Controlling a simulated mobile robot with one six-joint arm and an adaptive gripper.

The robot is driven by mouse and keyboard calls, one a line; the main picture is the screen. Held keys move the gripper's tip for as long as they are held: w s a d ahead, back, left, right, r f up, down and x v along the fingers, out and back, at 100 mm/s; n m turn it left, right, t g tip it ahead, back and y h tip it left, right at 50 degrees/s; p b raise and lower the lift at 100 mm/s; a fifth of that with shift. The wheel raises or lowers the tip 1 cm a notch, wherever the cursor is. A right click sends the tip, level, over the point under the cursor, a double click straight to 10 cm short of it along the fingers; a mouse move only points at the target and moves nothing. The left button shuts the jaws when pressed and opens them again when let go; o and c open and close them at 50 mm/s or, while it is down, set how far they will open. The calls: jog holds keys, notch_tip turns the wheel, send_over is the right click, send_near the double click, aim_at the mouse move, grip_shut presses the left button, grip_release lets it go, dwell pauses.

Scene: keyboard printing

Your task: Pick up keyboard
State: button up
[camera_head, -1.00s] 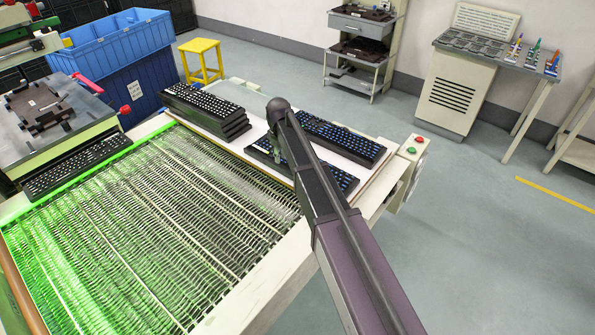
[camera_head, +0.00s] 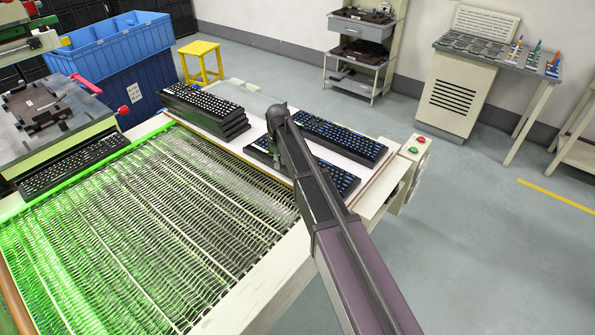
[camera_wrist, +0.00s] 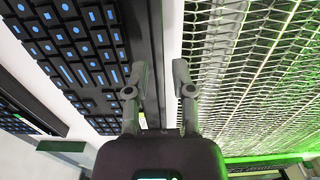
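A black keyboard with blue key legends (camera_head: 345,182) lies on the white board at the belt's end. My arm hides its middle in the head view. A blue-legend keyboard (camera_wrist: 78,48) fills the upper left of the wrist view. My gripper (camera_wrist: 161,72) is open, its two fingers on either side of that keyboard's long dark edge and a strip of white board. I cannot tell whether a finger touches the keyboard. In the head view the fingers are mostly hidden by my arm.
A stack of white-legend keyboards (camera_head: 205,108) sits on the board to the left. Another keyboard (camera_head: 72,164) lies beyond the green-lit mesh belt (camera_head: 150,225). A post with red and green buttons (camera_head: 413,150) stands at the right. Blue bins (camera_head: 115,60) and a yellow stool (camera_head: 202,60) stand behind.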

jog(key=shift+f+b, duration=0.85)
jog(key=shift+f, duration=0.3)
grip_shut()
